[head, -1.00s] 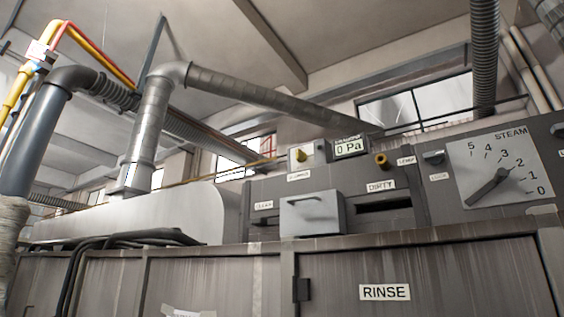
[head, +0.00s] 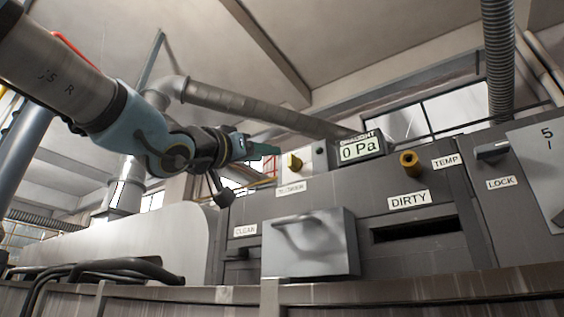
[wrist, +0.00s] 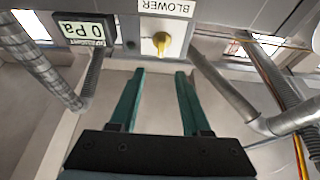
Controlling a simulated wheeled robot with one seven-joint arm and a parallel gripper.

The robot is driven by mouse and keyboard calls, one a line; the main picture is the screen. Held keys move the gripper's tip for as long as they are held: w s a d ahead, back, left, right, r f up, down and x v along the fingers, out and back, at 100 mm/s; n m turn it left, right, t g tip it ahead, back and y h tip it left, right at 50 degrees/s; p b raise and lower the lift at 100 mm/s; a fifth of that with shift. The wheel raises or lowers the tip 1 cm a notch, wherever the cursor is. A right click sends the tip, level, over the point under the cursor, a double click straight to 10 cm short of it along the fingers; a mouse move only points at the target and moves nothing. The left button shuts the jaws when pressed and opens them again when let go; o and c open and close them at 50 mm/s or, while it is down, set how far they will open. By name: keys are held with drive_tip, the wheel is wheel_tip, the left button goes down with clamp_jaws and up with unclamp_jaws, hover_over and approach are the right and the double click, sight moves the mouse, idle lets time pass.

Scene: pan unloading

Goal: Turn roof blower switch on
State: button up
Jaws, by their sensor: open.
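The blower switch is a yellow knob (head: 294,164) on a light plate, left of the pressure display (head: 360,149) that reads 0 Pa. In the wrist view the yellow knob (wrist: 161,40) lies just beyond my fingertips, between their lines, under an upside-down BLOWER label (wrist: 166,7). My gripper (head: 270,155) comes in from the left in the head view, with green fingers close to the switch plate. In the wrist view my gripper (wrist: 160,75) is open and empty, its two fingers spread apart. The knob does not appear to be touched.
A brass TEMP knob (head: 410,163) and a LOCK knob (head: 492,151) sit to the right. A metal box with a handle (head: 310,243) juts out below the switch. The DIRTY slot (head: 416,230) is beside it. A long duct (head: 255,108) runs above.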

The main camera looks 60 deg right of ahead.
sight(289, 158)
drive_tip(key=p+x, duration=0.4)
drive_tip(key=x, duration=0.6)
drive_tip(key=shift+w+d, duration=0.1)
drive_tip(key=shift+d, duration=0.15)
clamp_jaws()
